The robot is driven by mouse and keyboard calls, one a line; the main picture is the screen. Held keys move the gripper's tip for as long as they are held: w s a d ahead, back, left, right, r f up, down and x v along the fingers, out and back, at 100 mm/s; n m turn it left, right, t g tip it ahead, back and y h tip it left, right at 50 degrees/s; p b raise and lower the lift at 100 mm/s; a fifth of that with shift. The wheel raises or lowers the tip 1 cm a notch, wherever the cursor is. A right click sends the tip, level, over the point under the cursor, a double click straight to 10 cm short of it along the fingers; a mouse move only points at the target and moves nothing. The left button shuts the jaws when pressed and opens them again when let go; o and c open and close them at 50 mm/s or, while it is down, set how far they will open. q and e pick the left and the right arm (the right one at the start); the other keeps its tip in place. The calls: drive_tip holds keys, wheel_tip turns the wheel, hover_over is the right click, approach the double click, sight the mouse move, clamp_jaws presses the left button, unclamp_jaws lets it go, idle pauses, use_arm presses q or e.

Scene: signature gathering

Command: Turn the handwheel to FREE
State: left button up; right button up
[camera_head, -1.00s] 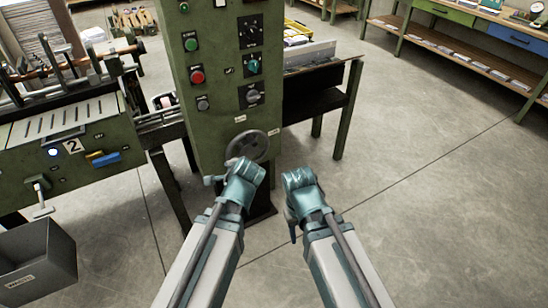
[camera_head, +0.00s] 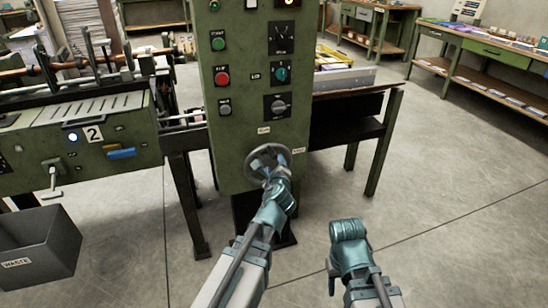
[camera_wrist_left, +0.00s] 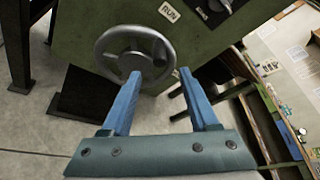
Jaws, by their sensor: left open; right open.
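The grey handwheel (camera_head: 262,150) is on the lower front of the green control cabinet, and it also shows in the left wrist view (camera_wrist_left: 103,48). Its round rim and hub show, with a knob-like handle at its right side. My left gripper (camera_head: 277,174) is in front of the wheel's lower right part. In the left wrist view its blue fingers (camera_wrist_left: 160,77) are open, with the left tip over the lower rim. I cannot tell whether it touches. A RUN label (camera_wrist_left: 169,11) is above right of the wheel. My right gripper (camera_head: 347,230) hangs apart, lower right; its fingers are not clear.
The green cabinet (camera_head: 240,110) carries buttons and dials above the wheel. A dark side table (camera_head: 345,105) stands to its right. A waste bin (camera_head: 40,245) is at lower left. The floor (camera_head: 460,200) at right is clear.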

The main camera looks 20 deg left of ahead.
sight(273, 157)
use_arm(q)
drive_tip(key=b+x, duration=0.2)
drive_tip(key=x, duration=0.8)
drive_tip(key=shift+w+a, duration=0.1)
drive_tip(key=shift+w, duration=0.25)
clamp_jaws()
idle(0.9)
